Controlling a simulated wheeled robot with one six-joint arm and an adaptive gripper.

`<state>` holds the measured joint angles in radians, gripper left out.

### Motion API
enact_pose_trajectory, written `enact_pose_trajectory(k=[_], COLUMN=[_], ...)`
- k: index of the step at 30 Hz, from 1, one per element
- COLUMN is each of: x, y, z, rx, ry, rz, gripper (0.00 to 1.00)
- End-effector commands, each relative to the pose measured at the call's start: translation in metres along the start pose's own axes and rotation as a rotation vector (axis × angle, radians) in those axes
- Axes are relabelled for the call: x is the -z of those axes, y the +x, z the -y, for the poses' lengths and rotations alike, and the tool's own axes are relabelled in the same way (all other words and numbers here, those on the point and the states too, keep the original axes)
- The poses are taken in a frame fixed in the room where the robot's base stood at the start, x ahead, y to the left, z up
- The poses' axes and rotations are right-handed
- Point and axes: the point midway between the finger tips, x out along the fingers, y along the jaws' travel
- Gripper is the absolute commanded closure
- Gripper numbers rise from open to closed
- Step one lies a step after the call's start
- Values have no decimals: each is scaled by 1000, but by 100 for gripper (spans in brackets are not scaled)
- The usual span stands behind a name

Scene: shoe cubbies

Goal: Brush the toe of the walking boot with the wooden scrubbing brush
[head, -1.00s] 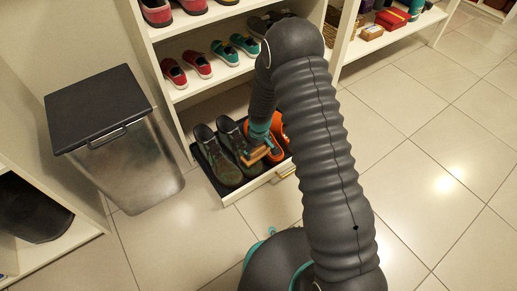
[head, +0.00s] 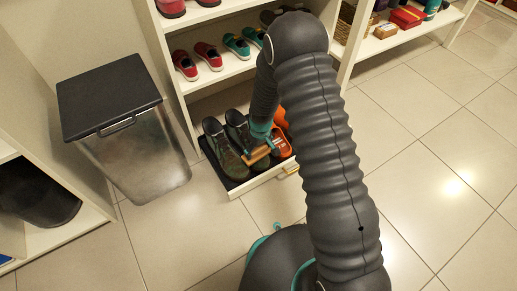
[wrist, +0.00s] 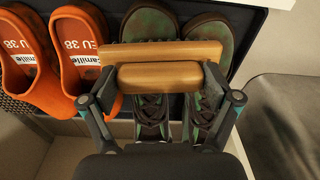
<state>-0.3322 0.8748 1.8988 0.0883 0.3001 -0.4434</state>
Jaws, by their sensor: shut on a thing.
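My gripper (wrist: 157,100) is shut on the wooden scrubbing brush (wrist: 160,52), which lies crosswise between the fingers. The brush also shows in the head view (head: 257,155). The dark green walking boots (wrist: 150,20) stand side by side, toes toward the drawer's front edge. In the head view, the left boot (head: 226,150) is mostly clear, while my arm and the brush cover part of the right one. The brush is over the toe and lace area of the boots in the wrist view. Whether its bristles touch a boot cannot be told.
Orange clogs (wrist: 80,45) stand beside the boots in the pulled-out white drawer (head: 262,184). A metal bin with a dark lid (head: 110,95) stands to the left. Shelves with red shoes (head: 208,56) and teal shoes (head: 237,46) are above. Tiled floor on the right is clear.

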Motion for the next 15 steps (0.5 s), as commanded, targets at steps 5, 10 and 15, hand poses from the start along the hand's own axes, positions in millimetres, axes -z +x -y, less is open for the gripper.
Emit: enact_pose_trajectory(k=[5,10,15], x=[1,0,0], y=[-1,-2,-1], z=[-14,-20,-24], rx=[-2,-1,-1], ry=[4,1,2], rz=[-3,-2,-2], gripper=[40,40,40])
